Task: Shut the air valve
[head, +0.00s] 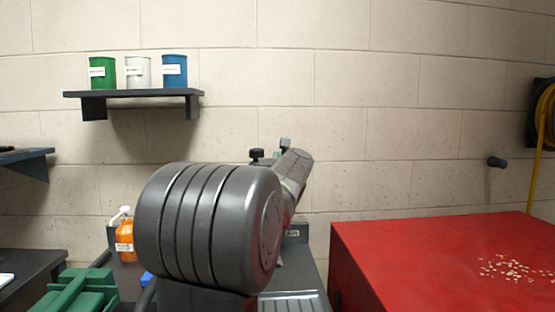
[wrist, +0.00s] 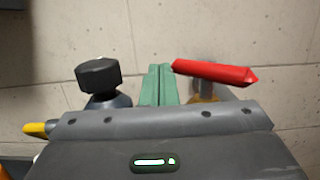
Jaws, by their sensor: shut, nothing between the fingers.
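In the wrist view a red lever (wrist: 213,72) lies nearly level, its right end slightly lower, above a blurred brass-coloured body mostly hidden behind my gripper housing. My gripper (wrist: 158,72) has green fingers pressed together, empty, just left of the lever's left end. I cannot tell whether they touch it. In the head view my own arm hides the lever and most of the gripper. A label reading "Air" (head: 292,233) shows just right of my arm.
A black knob (wrist: 98,75) stands left of the fingers, and a yellow handle (wrist: 38,128) is at lower left. A red cabinet (head: 400,260) is at right, an orange bottle (head: 124,238) at left. A shelf (head: 135,93) with three cans hangs on the wall.

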